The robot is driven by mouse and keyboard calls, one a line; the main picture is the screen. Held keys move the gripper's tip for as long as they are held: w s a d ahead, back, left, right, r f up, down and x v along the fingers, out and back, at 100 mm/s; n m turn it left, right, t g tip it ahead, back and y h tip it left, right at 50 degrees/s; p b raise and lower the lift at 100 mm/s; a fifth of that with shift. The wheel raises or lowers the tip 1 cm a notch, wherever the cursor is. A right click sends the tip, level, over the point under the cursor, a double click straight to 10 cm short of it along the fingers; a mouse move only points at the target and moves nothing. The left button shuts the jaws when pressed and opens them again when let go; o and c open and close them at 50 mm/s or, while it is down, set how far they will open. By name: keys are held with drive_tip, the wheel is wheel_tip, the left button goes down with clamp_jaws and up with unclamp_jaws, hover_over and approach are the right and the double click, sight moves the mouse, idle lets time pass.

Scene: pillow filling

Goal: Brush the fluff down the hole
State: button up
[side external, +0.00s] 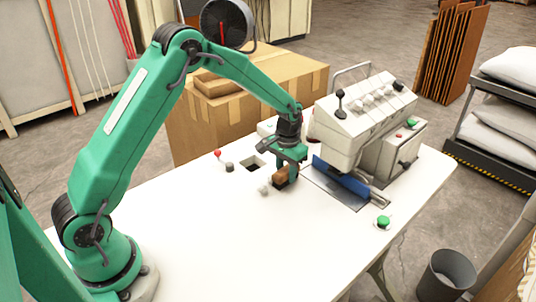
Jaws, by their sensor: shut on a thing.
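My gripper (286,178) is low over the white table, shut on a brown brush (281,174). The brush is at or just above the table top; I cannot tell if it touches. A small whitish tuft of fluff (264,189) lies on the table just left of the brush and towards the camera. The dark square hole (253,164) in the table is to the left of the gripper, further back than the fluff. The fluff is apart from the hole. The brush's bristles are mostly hidden.
A white and grey machine (362,125) with a blue part (341,180) stands right of my gripper. A red-knobbed lever (218,154) is beside the hole. A green button (383,221) sits near the right edge. Cardboard boxes (240,110) stand behind. The table's front is clear.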

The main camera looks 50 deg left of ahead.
drive_tip(key=shift+s+a, duration=0.1)
drive_tip(key=shift+a, duration=0.15)
drive_tip(key=shift+s+a, duration=0.15)
drive_tip(key=shift+a, duration=0.2)
drive_tip(key=shift+s+a, duration=0.1)
drive_tip(key=shift+a, duration=0.2)
drive_tip(key=shift+s+a, duration=0.25)
drive_tip(key=shift+a, duration=0.45)
drive_tip(key=shift+s+a, duration=0.1)
drive_tip(key=shift+a, duration=0.2)
drive_tip(key=shift+s+a, duration=0.15)
drive_tip(key=shift+a, duration=0.2)
drive_tip(key=shift+s+a, duration=0.1)
drive_tip(key=shift+a, duration=0.2)
drive_tip(key=shift+s+a, duration=0.1)
drive_tip(key=shift+a, duration=0.25)
drive_tip(key=shift+s+a, duration=0.15)
drive_tip(key=shift+a, duration=0.15)
